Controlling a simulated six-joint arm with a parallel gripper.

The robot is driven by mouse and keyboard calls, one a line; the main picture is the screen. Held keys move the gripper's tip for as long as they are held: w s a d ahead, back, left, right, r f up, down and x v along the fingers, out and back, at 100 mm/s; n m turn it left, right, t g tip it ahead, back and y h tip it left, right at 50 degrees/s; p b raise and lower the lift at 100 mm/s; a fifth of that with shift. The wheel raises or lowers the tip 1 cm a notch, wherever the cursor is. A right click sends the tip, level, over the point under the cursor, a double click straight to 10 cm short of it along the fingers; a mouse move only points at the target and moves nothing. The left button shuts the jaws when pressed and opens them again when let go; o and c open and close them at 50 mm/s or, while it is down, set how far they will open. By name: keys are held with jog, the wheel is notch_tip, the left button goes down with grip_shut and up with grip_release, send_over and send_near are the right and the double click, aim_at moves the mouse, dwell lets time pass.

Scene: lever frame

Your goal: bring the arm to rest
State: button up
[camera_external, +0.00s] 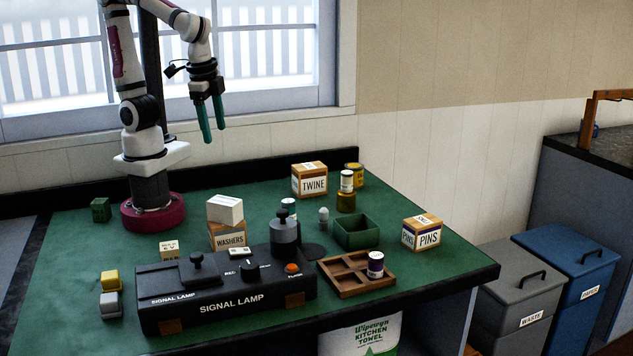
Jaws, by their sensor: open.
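My gripper (209,120) hangs at the upper left of the external view, its two teal fingers pointing down and apart. It is open with nothing between the fingers. It is well above the green table (380,285), in front of the window. My arm is folded up above its dark red base at the back left of the table. The black signal lamp box (222,298) stands at the table's front, with a lever knob, a dial and an orange button on top.
A washers box (228,236) with a white block (225,210) on it stands near my base. A twine box (309,180), green bin (357,232), pins box (422,232) and wooden tray (352,278) with a jar are further right. Air around my gripper is clear.

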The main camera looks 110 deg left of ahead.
jog(key=s+f+m, duration=0.2)
jog(key=s+m, duration=0.4)
jog(key=s, duration=0.1)
jog(key=shift+m+h, duration=0.3)
jog(key=shift+h, duration=0.1)
dwell(0.4)
